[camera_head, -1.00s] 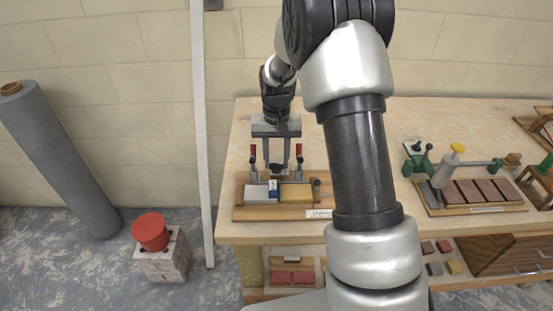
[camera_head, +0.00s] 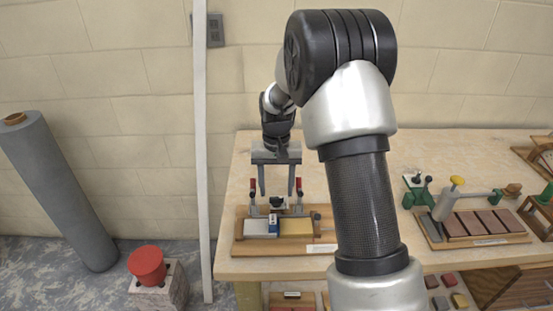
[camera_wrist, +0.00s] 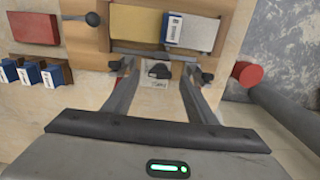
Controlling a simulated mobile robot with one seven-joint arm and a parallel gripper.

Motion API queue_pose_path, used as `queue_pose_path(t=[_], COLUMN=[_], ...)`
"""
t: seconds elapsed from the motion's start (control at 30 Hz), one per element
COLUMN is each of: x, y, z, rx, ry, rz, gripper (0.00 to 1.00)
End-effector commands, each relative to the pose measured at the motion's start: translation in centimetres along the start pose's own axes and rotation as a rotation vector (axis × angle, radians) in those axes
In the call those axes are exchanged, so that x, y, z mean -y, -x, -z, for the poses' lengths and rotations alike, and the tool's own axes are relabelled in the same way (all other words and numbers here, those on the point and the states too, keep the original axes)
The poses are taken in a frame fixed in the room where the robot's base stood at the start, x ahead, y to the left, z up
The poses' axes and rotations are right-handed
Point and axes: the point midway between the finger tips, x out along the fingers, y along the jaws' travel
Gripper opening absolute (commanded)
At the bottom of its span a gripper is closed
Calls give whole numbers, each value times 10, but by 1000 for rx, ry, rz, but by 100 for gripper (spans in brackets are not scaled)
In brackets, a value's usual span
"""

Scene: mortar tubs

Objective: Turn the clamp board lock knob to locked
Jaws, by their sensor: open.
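The clamp board (camera_head: 240,245) is a wooden board on the bench's left part, holding a grey block and a yellow block side by side. Two upright red-handled clamps (camera_head: 253,190) stand at its back. A small black knob (camera_head: 277,202) sits between them; in the wrist view the black knob (camera_wrist: 158,70) shows between my fingertips, over a small white label. Its lock marking is too small to read. My gripper (camera_head: 277,192) is open and empty, pointing down above the knob, one finger to each side. Both fingers also show in the wrist view (camera_wrist: 156,67), apart from the knob.
A white post (camera_head: 200,150) rises just left of the bench. Bench behind the clamp board is clear.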

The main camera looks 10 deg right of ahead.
Motion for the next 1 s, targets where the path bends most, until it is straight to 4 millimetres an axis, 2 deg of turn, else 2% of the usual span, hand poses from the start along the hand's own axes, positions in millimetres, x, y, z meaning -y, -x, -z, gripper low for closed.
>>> queue_pose_path(t=[0.03, 0.3, 0.5, 0.7, 1.0], x=[0, 0, 0, 0, 0], y=[14, 82, 123, 146, 150], z=[1, 1, 0, 0, 0], rx=[-6, -5, -2, -1, 1], ry=[0, 0, -1, -1, -1], rz=[1, 1, 1, 0, 0], gripper=[52, 52, 52, 52, 52])
